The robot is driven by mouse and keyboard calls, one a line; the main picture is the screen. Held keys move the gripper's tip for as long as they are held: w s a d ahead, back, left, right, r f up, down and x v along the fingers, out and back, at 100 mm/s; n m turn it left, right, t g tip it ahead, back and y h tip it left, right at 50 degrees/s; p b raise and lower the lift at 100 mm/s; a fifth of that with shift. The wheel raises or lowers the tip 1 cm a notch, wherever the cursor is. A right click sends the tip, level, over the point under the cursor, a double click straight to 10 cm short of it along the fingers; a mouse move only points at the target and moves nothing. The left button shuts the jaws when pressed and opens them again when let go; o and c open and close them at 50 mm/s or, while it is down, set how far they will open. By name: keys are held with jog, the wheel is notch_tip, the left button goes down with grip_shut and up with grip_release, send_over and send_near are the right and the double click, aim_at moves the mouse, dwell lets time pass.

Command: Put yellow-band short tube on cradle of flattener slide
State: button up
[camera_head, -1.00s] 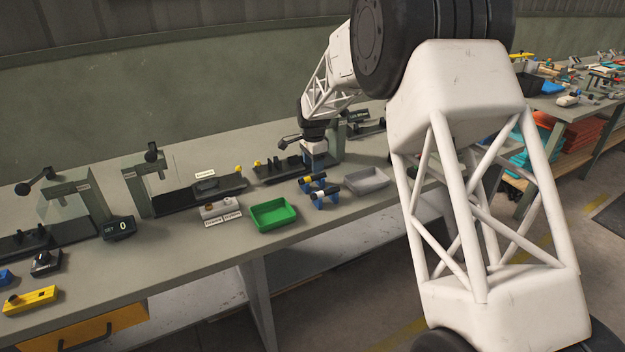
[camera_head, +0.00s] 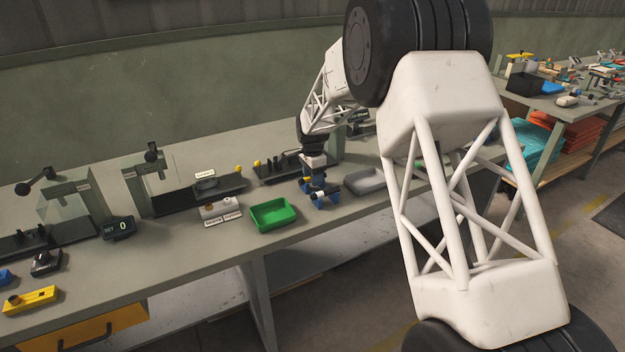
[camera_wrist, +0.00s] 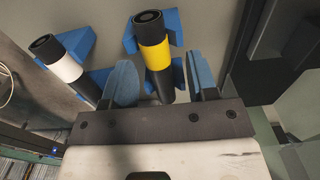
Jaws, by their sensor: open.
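The yellow-band short tube (camera_wrist: 154,57) is black with a yellow middle and lies on blue supports in the wrist view. My gripper (camera_wrist: 165,85) is open, with one blue finger on each side of the tube's lower part; I cannot tell if either finger touches it. In the head view my gripper (camera_head: 313,180) is over the blue tube supports (camera_head: 327,196), and hides most of the yellow-band tube. The slide (camera_head: 270,174) with dark upright posts is behind my gripper; I cannot make out which part is the cradle.
A white-band tube (camera_wrist: 68,68) lies on its own blue supports left of the yellow-band one. A green tray (camera_head: 273,215) and a grey tray (camera_head: 364,181) flank the tube supports. A dark slide fixture (camera_head: 200,193) stands farther left.

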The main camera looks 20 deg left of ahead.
grip_shut()
jog(key=shift+r, duration=0.1)
dwell(0.3)
jog(key=shift+r, duration=0.7)
notch_tip(320, 180, up, 2)
jog(key=shift+r, duration=0.1)
jog(key=s+d, duration=0.4)
jog(key=s, duration=0.3)
jog(key=s+d+r, duration=0.1)
jog(key=s+d, duration=0.2)
jog(key=s, duration=0.4)
jog(key=shift+d, duration=0.35)
jog(key=shift+r, duration=0.1)
jog(key=shift+w, duration=0.1)
